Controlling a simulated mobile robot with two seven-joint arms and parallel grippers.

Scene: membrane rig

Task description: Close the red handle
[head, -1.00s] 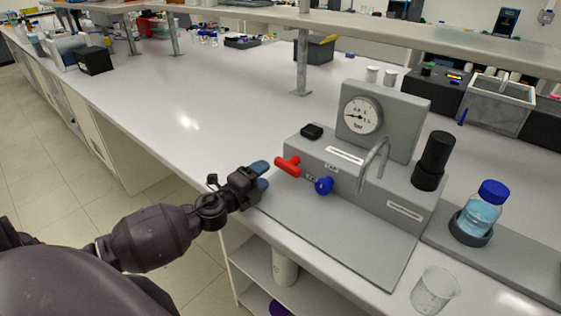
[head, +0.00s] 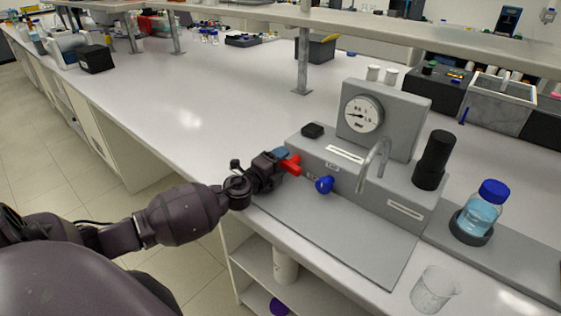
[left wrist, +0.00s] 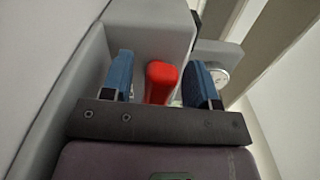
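The red handle (head: 292,164) sticks out of the front of the grey membrane rig (head: 345,178), at its left end. My left gripper (head: 281,156) is at the handle. In the left wrist view the red handle (left wrist: 161,82) stands between the two blue fingertips of the left gripper (left wrist: 163,82), with a visible gap at the left finger and a smaller one at the right. The gripper is open around it. In the head view the gripper hides part of the handle. My right gripper is not in view.
A blue knob (head: 324,184) sits just right of the red handle. A pressure gauge (head: 362,114), a curved metal pipe (head: 374,163) and a black cylinder (head: 434,160) stand on the rig. A blue-capped bottle (head: 484,212) and a glass beaker (head: 434,289) are at the right.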

